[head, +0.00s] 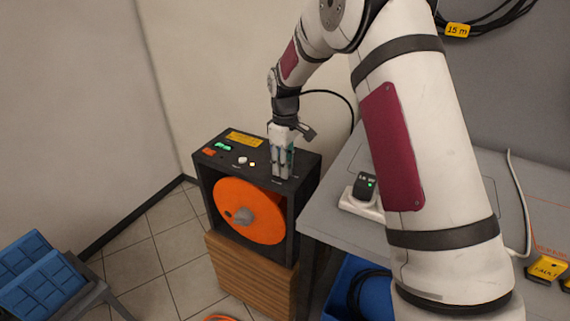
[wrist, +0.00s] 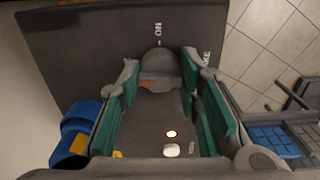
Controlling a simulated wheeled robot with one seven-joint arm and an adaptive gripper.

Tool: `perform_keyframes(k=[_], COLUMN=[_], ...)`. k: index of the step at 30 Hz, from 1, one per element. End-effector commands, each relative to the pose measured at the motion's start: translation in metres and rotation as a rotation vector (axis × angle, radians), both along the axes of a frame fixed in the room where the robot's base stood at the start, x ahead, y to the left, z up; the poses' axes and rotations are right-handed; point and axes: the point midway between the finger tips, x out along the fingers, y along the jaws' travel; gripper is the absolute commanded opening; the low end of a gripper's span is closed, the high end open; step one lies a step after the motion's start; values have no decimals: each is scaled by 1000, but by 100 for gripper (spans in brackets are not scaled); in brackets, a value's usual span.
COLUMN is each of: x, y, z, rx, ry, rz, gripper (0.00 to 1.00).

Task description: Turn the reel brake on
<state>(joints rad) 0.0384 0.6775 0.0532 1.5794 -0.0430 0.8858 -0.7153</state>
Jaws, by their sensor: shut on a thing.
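The reel box (head: 207,185) is a dark cabinet with a large orange reel (head: 252,212) in its open front. My gripper (head: 283,176) points down onto the right part of its top. In the wrist view, my gripper (wrist: 159,68) has its teal-padded fingers on both sides of a grey brake knob (wrist: 158,62) and is shut on it. An orange mark shows at the knob's near edge. The printed word ON stands just beyond the knob, and part of a label ending in KE is to its right.
A white button (head: 242,160) and a small glowing lamp (head: 252,163) sit on the box top, near green and orange parts. A grey table (head: 330,222) with a charger (head: 365,186) stands close on the right.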

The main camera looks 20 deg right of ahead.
Motion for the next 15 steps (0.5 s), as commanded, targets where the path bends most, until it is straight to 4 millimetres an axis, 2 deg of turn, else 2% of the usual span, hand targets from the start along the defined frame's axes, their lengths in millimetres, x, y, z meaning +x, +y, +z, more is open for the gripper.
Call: perform_keyframes(k=[8, 15], x=[0, 0], y=[0, 0], z=[0, 0], rx=[-1, -1], ry=[0, 0], rz=[-167, -391], gripper=[4, 4])
